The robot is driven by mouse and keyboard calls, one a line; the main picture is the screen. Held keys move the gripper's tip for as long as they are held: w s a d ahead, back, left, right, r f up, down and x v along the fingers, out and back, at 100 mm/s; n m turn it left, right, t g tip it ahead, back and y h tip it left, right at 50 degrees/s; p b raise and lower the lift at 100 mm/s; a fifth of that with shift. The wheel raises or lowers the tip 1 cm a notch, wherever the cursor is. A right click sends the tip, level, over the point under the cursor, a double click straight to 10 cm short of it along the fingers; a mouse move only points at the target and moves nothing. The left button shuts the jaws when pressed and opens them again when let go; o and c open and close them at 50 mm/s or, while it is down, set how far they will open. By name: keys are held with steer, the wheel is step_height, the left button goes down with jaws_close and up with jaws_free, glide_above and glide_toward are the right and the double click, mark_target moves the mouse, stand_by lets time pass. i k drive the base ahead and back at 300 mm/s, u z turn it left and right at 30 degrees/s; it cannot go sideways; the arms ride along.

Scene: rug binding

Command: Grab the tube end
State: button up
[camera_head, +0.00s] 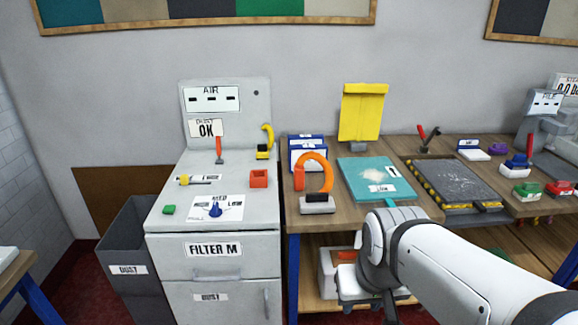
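A thick orange curved tube (328,172) arches up at the left end of the wooden workbench, by a grey block with a dark top (317,204). Its left end (299,182) points down. A smaller yellow curved piece (268,136) stands on the grey filter cabinet. I cannot tell for sure which of these the task means. My white arm reaches in from the lower right. My gripper (368,298) seems to hang below its wrist joint, low in front of the bench and apart from both tubes. Its fingers are not clear enough to tell open from shut.
The filter cabinet (213,270) has a blue knob (215,209), a red box (259,179) and a red lever on it. A grey dust bin (126,247) stands left. A teal board (365,172), yellow stand (361,112) and striped-edge plate (452,180) crowd the bench.

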mark_target(299, 171)
steer(key=z, duration=0.25)
steer(key=i, duration=1.5)
steer(key=u, duration=0.6)
